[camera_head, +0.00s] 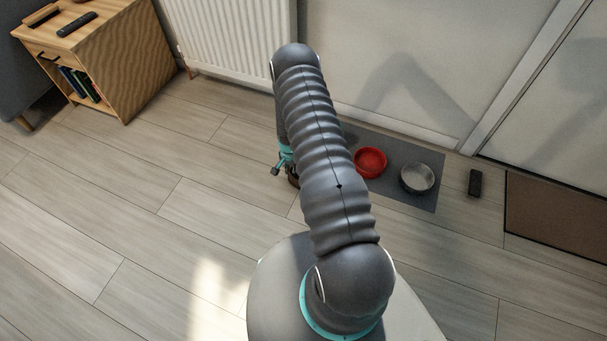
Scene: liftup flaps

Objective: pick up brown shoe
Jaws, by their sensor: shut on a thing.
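A small dark brown patch, which looks like part of the brown shoe (293,181), shows at the left edge of my arm, low by the floor. Most of it is hidden behind my arm. My gripper (281,168), with teal parts, points down right at the shoe and is shut on it. Only its left side shows; the other finger is behind my arm. I cannot tell whether the shoe is touching the floor.
A grey mat (412,197) holds a red bowl (370,163) and a metal bowl (417,179). A dark object (475,183) and a brown doormat (560,217) lie further right. A wooden cabinet (125,70) and radiator (235,40) stand behind. The left floor is clear.

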